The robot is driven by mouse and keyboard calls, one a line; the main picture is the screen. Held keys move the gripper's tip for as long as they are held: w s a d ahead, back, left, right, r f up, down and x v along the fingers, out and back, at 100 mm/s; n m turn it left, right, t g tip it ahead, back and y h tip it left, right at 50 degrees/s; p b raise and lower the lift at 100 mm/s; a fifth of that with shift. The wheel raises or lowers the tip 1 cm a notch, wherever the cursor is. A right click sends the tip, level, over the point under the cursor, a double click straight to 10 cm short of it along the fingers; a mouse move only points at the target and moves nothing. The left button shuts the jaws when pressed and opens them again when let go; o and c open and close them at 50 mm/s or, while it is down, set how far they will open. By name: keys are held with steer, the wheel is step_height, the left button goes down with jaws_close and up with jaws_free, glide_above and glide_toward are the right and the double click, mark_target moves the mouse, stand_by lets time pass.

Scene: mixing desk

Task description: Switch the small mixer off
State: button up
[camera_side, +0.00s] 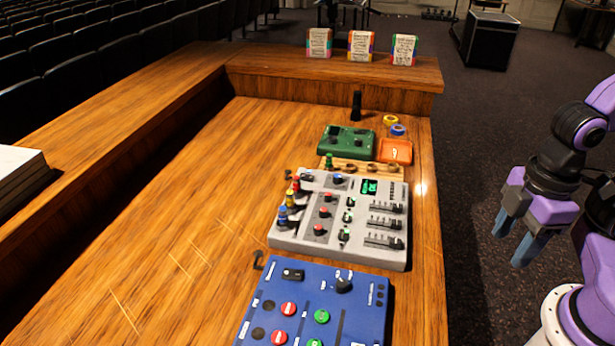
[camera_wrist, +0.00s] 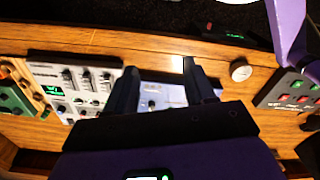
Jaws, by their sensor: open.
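A light grey mixer (camera_side: 345,225) with knobs, sliders and a lit green display (camera_side: 370,187) lies on the wooden desk; it appears to be the small mixer. Colored plugs (camera_side: 289,205) line its left side. A black switch-like part (camera_side: 307,177) shows at its upper left corner, but its position is too small to tell. The mixer shows at the left of the wrist view (camera_wrist: 82,76). My gripper (camera_side: 513,237) is open and empty, right of the desk and apart from the mixer. In the wrist view its fingers (camera_wrist: 160,70) cross a blue panel.
The blue panel (camera_side: 325,305) with red and green buttons lies in front of the mixer. A green box (camera_side: 346,142), an orange tray (camera_side: 395,151) and tape rolls (camera_side: 398,130) lie behind. A black button box (camera_wrist: 290,92) and round white object (camera_wrist: 241,71) show right.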

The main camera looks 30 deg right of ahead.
steer(key=shift+a, duration=0.1)
steer(key=c, duration=0.7)
steer(key=shift+w+a, duration=0.2)
steer(key=shift+w, duration=0.1)
jaws_close()
steer(key=w+a+r+m+y, duration=0.1)
steer(key=w+a, duration=0.5)
steer(key=w, duration=0.7)
steer(key=w+a+r+m, duration=0.1)
steer(key=w+a, duration=0.4)
steer(key=w, duration=0.7)
steer(key=w+d+f, duration=0.2)
steer(key=w, duration=0.6)
steer(key=w+d+f+m+t, duration=0.1)
steer(key=w+d, duration=0.2)
steer(key=w, duration=0.5)
steer(key=w+d+f+t+y, duration=0.1)
steer(key=w+d+f, duration=0.1)
steer(key=w, duration=0.6)
steer(key=shift+w+d+f+m, duration=0.15)
steer(key=shift+d+f+m, duration=0.1)
steer(key=shift+f+m, duration=0.1)
